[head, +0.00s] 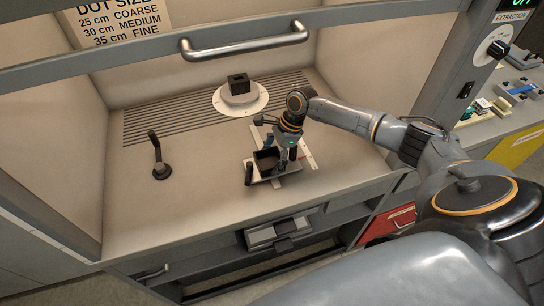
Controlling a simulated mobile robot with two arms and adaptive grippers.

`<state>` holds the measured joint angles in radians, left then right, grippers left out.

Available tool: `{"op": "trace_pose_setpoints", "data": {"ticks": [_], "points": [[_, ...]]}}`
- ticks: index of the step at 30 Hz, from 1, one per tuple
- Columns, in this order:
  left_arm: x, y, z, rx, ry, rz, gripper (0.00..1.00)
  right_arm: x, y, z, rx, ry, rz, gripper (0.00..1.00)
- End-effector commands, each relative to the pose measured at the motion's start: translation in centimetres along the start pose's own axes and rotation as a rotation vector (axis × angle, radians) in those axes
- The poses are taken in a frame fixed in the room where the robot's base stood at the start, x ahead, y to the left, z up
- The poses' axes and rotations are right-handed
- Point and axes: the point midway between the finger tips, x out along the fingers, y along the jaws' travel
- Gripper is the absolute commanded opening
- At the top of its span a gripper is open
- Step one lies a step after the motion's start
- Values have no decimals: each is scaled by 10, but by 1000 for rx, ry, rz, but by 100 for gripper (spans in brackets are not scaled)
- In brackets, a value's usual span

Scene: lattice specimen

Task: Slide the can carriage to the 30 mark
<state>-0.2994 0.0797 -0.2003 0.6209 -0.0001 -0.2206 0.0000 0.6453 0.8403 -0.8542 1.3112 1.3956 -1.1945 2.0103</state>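The can carriage (259,179) looks like a small pale tray with a dark box-like part in it and a black upright handle (249,173) at its left end. It sits on the hood floor, over a pale flat rail or scale strip (308,158). The marks on the strip are too small to read. My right gripper (283,165) points down at the right side of the carriage, very close to it. Its fingertips are small and partly hidden, so I cannot tell whether it touches or grips anything. My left gripper is not in view.
A black lever (156,158) stands at left. The raised sash handle (245,42) crosses above. The floor between lever and carriage is clear.

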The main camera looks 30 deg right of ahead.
Motion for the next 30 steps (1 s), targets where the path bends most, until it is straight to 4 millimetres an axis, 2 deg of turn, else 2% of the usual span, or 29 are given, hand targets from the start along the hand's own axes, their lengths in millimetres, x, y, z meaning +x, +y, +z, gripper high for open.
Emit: {"op": "trace_pose_setpoints", "data": {"ticks": [1, 7, 11, 24, 30], "points": [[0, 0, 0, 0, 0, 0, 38, 0, 0, 0, 0, 0, 0, 59], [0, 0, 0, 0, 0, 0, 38, 0, 0, 0, 0, 0, 1, 18], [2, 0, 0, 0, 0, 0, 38, 1, -2, 0, 0, 0, 0, 18], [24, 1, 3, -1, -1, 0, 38, 2, -44, -1, 1, 1, -2, 18], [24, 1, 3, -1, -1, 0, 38, 0, -48, 0, 0, 1, 0, 18]]}}
